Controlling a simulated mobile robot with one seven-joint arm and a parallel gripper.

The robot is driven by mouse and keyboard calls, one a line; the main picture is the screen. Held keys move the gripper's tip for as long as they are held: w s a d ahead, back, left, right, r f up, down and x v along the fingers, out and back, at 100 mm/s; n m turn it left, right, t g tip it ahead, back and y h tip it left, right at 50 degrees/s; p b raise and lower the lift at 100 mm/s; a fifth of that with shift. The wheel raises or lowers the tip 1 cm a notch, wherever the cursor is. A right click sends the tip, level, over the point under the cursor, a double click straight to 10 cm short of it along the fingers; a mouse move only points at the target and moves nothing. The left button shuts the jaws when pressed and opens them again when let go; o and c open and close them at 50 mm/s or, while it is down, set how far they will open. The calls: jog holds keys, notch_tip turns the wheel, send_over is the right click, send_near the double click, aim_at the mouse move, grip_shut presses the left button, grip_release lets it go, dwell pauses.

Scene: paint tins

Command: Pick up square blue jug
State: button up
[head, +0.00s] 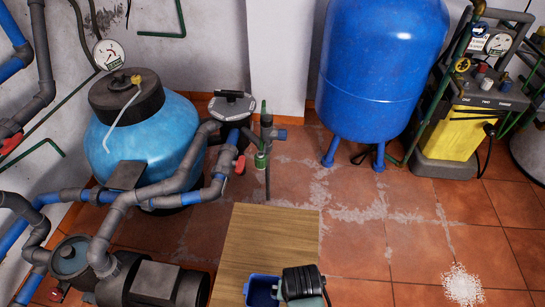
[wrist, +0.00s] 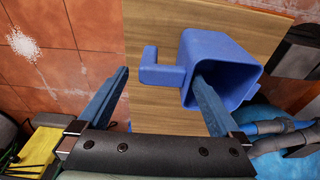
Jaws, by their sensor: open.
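The square blue jug (wrist: 226,52) stands on a wooden board (wrist: 150,22), its open top facing the wrist camera and its handle (wrist: 160,72) pointing left. My gripper (wrist: 163,75) is open around the handle side of the jug. Its right finger reaches into the jug's mouth, and its left finger is outside, left of the handle. The handle and near wall lie between the fingers, with gaps visible. In the head view the jug (head: 262,291) shows at the bottom edge, partly hidden by my dark wrist; the fingertips are hidden there.
The wooden top (head: 268,238) is bare behind the jug. Beyond it stand a light-blue tank (head: 155,140) with grey pipes, a pump (head: 150,280) at lower left, a tall blue tank (head: 380,70) and a yellow machine (head: 470,125). Tiled floor at right is mostly open.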

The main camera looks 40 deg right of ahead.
jog(key=f+b, duration=0.1)
jog(key=f, duration=0.3)
jog(key=w+f+b, duration=0.1)
jog(key=f, duration=0.2)
jog(key=shift+d+b, duration=0.3)
jog(key=shift+d, duration=0.05)
jog(key=shift+r, duration=0.1)
jog(key=shift+w, duration=0.1)
jog(key=c, duration=1.3)
